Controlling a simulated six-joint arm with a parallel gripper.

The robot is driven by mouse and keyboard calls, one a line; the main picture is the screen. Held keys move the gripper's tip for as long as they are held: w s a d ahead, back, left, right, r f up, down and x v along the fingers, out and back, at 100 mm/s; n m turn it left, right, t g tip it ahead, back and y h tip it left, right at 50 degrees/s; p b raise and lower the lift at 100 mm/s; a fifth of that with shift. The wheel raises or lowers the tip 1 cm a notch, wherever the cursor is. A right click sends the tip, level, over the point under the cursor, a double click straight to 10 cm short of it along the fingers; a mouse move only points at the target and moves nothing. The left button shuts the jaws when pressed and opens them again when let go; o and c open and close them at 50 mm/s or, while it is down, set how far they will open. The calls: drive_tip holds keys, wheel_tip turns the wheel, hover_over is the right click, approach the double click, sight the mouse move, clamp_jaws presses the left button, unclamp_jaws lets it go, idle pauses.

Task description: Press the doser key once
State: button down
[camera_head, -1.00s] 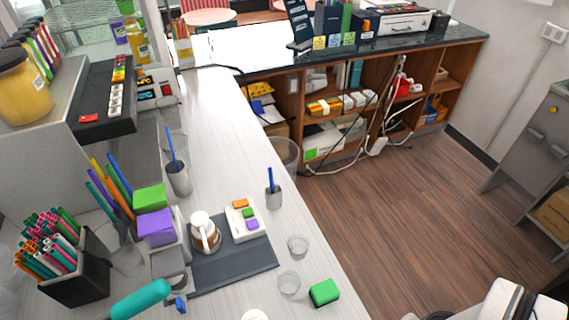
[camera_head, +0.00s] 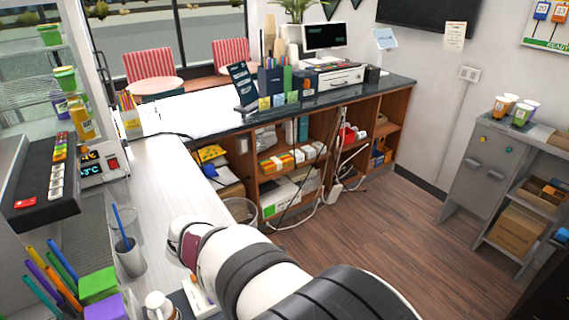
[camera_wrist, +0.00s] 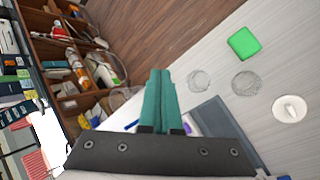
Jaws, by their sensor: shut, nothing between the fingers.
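A black panel (camera_head: 45,180) with a column of coloured and white keys and one red key (camera_head: 25,203) sits at the left in the head view. A white keypad (camera_head: 197,296) on the counter is mostly hidden behind my arm. I cannot tell which of these is the doser. In the wrist view my gripper (camera_wrist: 160,73) has its teal fingers shut and empty, pointing out over the counter. A bit of purple (camera_wrist: 191,128) shows beside the fingers, too small to identify. The fingertips are hidden in the head view, and no contact with a key is visible.
A green block (camera_wrist: 243,43), two clear cups (camera_wrist: 199,81) and a white round object (camera_wrist: 290,108) stand near a dark mat (camera_wrist: 222,122). Shelves (camera_head: 300,160) stand behind.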

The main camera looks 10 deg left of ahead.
drive_tip(key=a+f+n+t+y, duration=0.2)
drive_tip(key=a+f+n, duration=0.2)
drive_tip(key=a+n, duration=0.4)
drive_tip(key=a, duration=0.7)
drive_tip(key=shift+s+a+t, duration=0.15)
drive_tip(key=shift+s+t, duration=0.2)
drive_tip(key=shift+t, duration=0.05)
drive_tip(key=shift+f, duration=0.15)
drive_tip(key=shift+f, duration=4.35)
drive_tip(key=shift+f, duration=0.1)
drive_tip(key=shift+f, duration=0.35)
drive_tip(key=shift+f, duration=0.45)
drive_tip(key=shift+r, duration=0.9)
